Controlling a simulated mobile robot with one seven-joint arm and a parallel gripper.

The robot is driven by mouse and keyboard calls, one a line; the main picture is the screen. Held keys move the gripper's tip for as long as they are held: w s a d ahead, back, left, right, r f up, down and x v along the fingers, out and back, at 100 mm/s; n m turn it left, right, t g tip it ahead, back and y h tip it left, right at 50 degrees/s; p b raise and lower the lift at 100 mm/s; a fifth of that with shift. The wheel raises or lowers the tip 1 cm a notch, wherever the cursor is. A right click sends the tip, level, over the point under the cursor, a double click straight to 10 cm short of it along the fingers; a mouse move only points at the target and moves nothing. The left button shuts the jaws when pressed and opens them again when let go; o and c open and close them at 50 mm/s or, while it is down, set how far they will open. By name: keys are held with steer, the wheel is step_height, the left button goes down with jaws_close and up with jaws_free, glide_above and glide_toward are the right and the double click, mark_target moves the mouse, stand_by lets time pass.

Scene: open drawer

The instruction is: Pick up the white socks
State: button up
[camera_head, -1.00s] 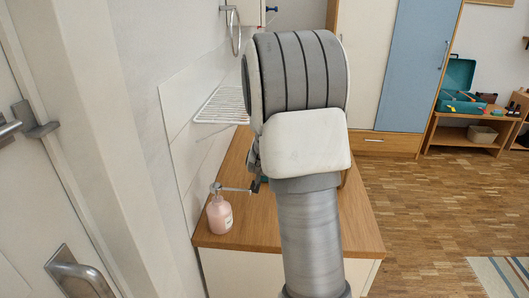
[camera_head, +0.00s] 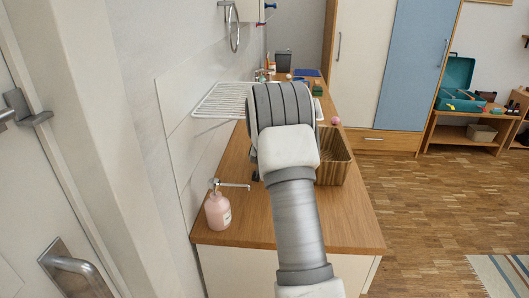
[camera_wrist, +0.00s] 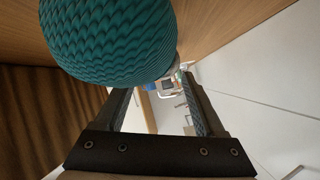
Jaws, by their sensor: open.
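I cannot make out white socks in either view. In the wrist view my gripper (camera_wrist: 158,92) is open, with its two fingers apart and nothing seen between them close up. A large teal ribbed object (camera_wrist: 110,38) fills the upper left of that view, very near and just beyond the left finger. Small blurred grey, blue and white things (camera_wrist: 168,84) show far off between the fingers, too small to name. In the head view my arm reaches over the wooden counter (camera_head: 345,225) and hides my gripper.
A pink soap bottle (camera_head: 218,210) stands at the counter's near left. A brown basket (camera_head: 333,158) is right of my arm. A white wire rack (camera_head: 218,101) is on the left wall. Small items lie at the counter's far end. The floor (camera_head: 430,205) at right is open.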

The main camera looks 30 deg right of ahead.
steer(key=shift+x, duration=1.6)
steer(key=shift+a, duration=0.1)
steer(key=c, duration=1)
